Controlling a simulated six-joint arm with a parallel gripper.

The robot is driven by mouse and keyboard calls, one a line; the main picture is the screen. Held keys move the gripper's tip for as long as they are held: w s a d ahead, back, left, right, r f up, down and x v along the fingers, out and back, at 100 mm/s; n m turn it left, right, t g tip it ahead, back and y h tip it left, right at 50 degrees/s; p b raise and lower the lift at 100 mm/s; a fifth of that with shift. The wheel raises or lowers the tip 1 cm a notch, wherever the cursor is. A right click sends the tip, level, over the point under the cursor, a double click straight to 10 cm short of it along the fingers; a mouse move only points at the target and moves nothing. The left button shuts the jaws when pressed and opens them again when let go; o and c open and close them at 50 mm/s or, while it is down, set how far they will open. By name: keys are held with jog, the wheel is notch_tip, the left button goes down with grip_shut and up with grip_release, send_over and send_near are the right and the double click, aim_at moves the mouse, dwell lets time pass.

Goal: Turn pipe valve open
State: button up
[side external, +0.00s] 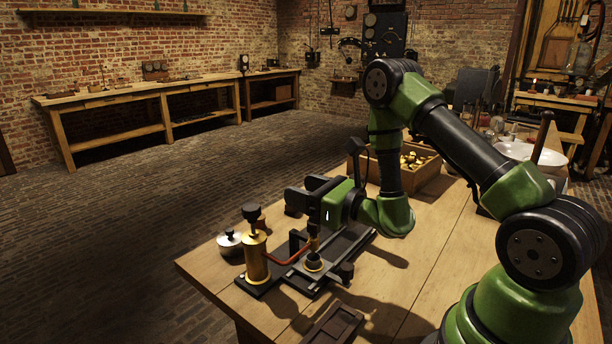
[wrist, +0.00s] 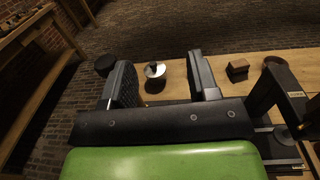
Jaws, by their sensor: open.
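My gripper (side external: 297,194) is open and empty, its black jaws held above the apparatus on the bench. In the wrist view my gripper (wrist: 164,80) has its jaws well apart. A brass cylinder (side external: 256,258) with a black knob (side external: 252,212) stands upright at the left of the apparatus. A thin reddish pipe (side external: 287,259) runs from it towards a brass fitting (side external: 313,262) under my gripper. Which part is the valve handle, and how it is turned, I cannot tell. In the wrist view a black round top (wrist: 105,64) lies outside the left jaw.
A small silver pot (side external: 229,243) stands behind the brass cylinder; it also shows in the wrist view (wrist: 155,71), framed between the jaws. A dark tray (side external: 335,325) lies at the front. A wooden crate (side external: 430,172) with brass parts stands behind. The bench's left edge is close.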

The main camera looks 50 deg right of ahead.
jog(key=shift+r, duration=1.85)
jog(key=n+g+y, duration=0.6)
jog(key=n+y, duration=0.3)
jog(key=y, duration=0.3)
send_near(314, 229)
jog(key=w, duration=0.2)
jog(key=x, duration=1)
jog(key=shift+r, duration=0.3)
jog(key=shift+a, duration=0.1)
